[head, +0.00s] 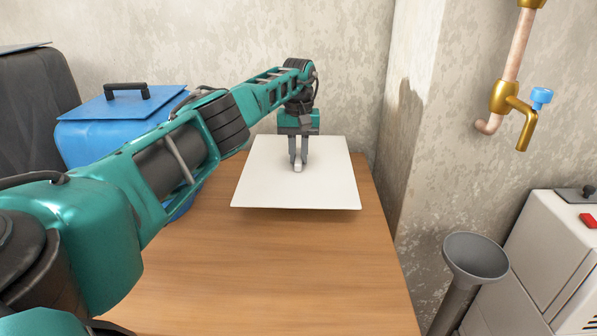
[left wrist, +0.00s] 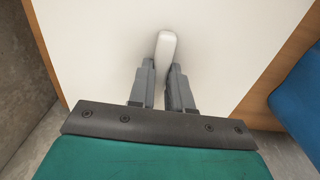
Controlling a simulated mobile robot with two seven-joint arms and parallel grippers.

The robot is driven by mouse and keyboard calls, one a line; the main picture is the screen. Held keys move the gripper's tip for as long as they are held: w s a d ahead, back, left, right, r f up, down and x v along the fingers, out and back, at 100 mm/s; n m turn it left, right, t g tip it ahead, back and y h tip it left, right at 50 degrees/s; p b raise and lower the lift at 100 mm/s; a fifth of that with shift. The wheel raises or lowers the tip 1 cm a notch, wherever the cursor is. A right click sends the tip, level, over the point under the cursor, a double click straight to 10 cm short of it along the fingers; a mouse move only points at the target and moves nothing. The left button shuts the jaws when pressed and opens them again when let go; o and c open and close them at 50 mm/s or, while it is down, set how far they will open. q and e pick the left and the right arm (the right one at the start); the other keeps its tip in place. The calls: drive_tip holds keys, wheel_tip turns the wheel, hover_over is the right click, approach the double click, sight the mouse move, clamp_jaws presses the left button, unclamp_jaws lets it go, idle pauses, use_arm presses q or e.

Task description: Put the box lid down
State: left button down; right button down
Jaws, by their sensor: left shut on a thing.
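The box lid (head: 270,187) is a flat white square panel with a small pale handle (head: 298,167) in its middle. It is level over the back part of the wooden table (head: 290,270); a shadow shows along its front edge, and I cannot tell how far it is above the wood. My left gripper (head: 298,165) points down and is shut on the handle. In the left wrist view the lid (left wrist: 100,45) fills the middle, and the handle (left wrist: 166,47) stands between the two fingers (left wrist: 161,85). My right gripper is not in view.
A blue box with a black handle (head: 125,120) stands left of the lid, partly behind my arm. A grey funnel-topped pipe (head: 475,258) and a white cabinet (head: 548,255) stand right of the table. A brass tap (head: 520,115) is on the wall. The table's front is clear.

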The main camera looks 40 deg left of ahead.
sight(299, 156)
use_arm(q)
wheel_tip(299, 156, down, 4)
drive_tip(key=shift+r+b, duration=0.2)
drive_tip(key=shift+b, duration=0.3)
drive_tip(key=shift+f, duration=0.45)
drive_tip(key=c, duration=1.1)
unclamp_jaws()
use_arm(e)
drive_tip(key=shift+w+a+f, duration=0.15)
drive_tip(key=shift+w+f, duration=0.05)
use_arm(q)
drive_tip(key=shift+o, duration=0.2)
wheel_tip(299, 156, up, 12)
drive_tip(key=p, duration=0.3)
drive_tip(key=shift+r+p, duration=0.2)
drive_tip(key=shift+p, duration=0.15)
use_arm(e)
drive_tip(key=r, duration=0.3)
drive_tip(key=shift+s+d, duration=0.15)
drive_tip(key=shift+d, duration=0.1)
